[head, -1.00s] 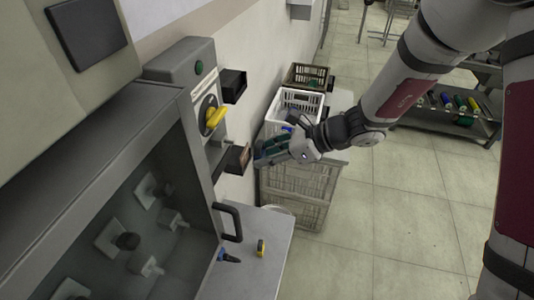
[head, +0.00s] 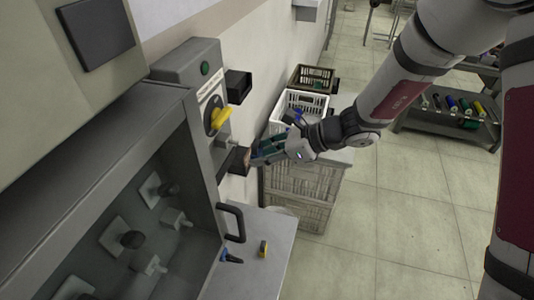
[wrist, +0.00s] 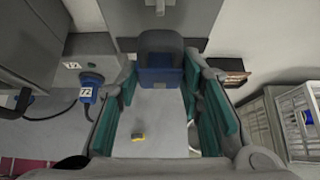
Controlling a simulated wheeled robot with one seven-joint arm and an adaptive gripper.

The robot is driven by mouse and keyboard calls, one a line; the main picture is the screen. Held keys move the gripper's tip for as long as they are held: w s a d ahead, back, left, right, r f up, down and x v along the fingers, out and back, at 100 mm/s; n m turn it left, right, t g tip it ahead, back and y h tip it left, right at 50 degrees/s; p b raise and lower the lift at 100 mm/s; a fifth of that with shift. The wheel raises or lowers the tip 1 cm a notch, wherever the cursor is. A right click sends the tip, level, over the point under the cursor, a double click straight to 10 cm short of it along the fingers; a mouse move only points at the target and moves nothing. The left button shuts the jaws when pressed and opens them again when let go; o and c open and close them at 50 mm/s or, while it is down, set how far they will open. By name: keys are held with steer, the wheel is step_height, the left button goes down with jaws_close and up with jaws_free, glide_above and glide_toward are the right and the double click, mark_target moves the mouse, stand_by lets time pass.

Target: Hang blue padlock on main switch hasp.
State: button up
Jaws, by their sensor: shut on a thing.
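The blue padlock (wrist: 160,76) is between the teal finger pads of my gripper (wrist: 160,84) in the wrist view, with its dark shackle pointing away from the gripper. In the head view my gripper (head: 256,154) is beside the wall, right of and below the main switch, and I cannot make out the padlock there. The main switch is a grey box (head: 186,62) with a yellow handle (head: 217,119) and a green button. A small pale hasp part (head: 222,142) appears below the handle. In the wrist view a grey housing (wrist: 190,22) lies ahead of the padlock, apart from it.
A cabinet door handle (head: 231,222) sticks out below. A small yellow object (head: 263,248) lies on the table (head: 270,270). Crates (head: 300,185) stand behind the gripper.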

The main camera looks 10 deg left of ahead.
steer(key=shift+w+a, duration=0.1)
steer(key=shift+a, duration=1.15)
steer(key=shift+a, duration=0.35)
steer(key=shift+w+a, duration=0.1)
steer(key=shift+a, duration=1)
steer(key=shift+a, duration=0.35)
steer(key=shift+f, duration=0.5)
stand_by(0.5)
steer(key=o, duration=1.4)
